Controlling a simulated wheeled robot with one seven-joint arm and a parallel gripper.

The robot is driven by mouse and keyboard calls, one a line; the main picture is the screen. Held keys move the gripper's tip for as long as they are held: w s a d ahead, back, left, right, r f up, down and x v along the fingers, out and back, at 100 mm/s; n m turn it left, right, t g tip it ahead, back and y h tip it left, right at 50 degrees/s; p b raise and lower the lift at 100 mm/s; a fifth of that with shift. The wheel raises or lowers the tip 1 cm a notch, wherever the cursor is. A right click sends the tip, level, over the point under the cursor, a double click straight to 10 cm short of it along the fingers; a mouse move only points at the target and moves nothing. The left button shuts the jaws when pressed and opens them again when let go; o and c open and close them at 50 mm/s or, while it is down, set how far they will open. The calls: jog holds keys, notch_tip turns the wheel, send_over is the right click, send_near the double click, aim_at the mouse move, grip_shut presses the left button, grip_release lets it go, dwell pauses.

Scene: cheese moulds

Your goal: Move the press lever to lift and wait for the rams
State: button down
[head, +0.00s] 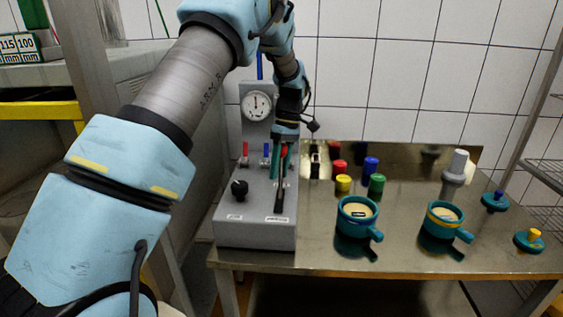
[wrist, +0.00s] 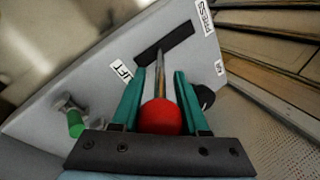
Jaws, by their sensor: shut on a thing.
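The press lever is a thin metal rod (wrist: 160,68) with a round red knob (wrist: 160,117). It rises from a dark slot (wrist: 178,38) in the grey control box (head: 255,232). In the wrist view, a LIFT label (wrist: 122,71) lies by the slot's left end and a PRESS label (wrist: 204,16) beyond its right end. My gripper (wrist: 160,112) is shut on the red knob, one teal finger on each side. In the head view, my gripper (head: 281,160) hides most of the lever. I cannot make out any rams.
A round gauge (head: 257,106) stands on the box. To its right on the metal table are two teal moulds (head: 357,225) (head: 440,228), several coloured pieces (head: 371,165), a grey-white cylinder (head: 456,172) and two teal lids (head: 494,202) (head: 529,241). A wire rack (head: 548,165) stands at right.

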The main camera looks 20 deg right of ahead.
jog(key=shift+w, duration=0.1)
dwell(0.3)
jog(key=shift+c, duration=2.2)
grip_release()
jog(key=shift+d, duration=0.1)
jog(key=b+v, duration=0.3)
jog(key=v, duration=0.7)
jog(key=shift+r, duration=0.35)
